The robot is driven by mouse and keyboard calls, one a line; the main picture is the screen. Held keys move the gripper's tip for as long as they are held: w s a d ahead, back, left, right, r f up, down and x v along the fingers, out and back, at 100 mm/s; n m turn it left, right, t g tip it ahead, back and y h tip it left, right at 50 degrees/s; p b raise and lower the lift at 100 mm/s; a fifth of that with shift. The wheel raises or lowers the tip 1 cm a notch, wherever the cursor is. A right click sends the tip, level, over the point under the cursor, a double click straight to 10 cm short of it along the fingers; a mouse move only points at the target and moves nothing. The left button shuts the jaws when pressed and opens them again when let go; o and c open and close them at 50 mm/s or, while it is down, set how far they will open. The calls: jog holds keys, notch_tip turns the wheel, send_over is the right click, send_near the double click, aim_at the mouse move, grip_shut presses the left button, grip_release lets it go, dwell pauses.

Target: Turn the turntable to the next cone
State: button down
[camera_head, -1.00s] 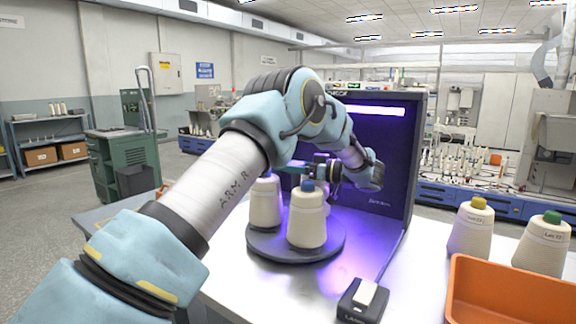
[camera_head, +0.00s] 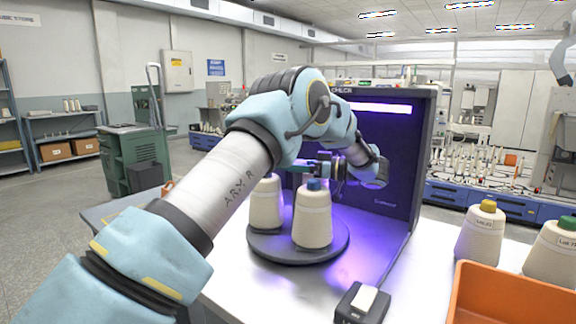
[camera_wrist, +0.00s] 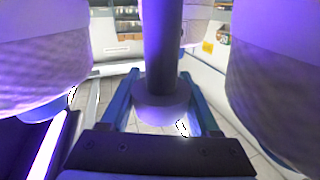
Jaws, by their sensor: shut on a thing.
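The dark round turntable (camera_head: 262,246) stands on the bench in front of a dark lit booth. Two cream cones show on it in the head view, a front cone (camera_head: 312,222) with a blue top and a left cone (camera_head: 265,208) behind it. My gripper (camera_head: 300,168) is above the turntable, behind the front cone's top. In the wrist view, its blue fingers are shut on a dark post (camera_wrist: 162,45) between two large cones, one at left (camera_wrist: 40,65) and one at right (camera_wrist: 280,80). The head view hides the post and the grip.
An orange bin (camera_head: 500,300) stands at the front right, with a yellow-topped cone (camera_head: 478,238) and a green-topped cone (camera_head: 550,255) behind it. A small box with a pale top (camera_head: 363,300) lies at the bench front. The booth (camera_head: 400,190) closes off the back and right of the turntable.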

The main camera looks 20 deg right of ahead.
jog(key=shift+c, duration=0.6)
grip_release()
jog(key=b+v, duration=0.2)
jog(key=v, duration=0.8)
jog(key=shift+s+d, duration=0.25)
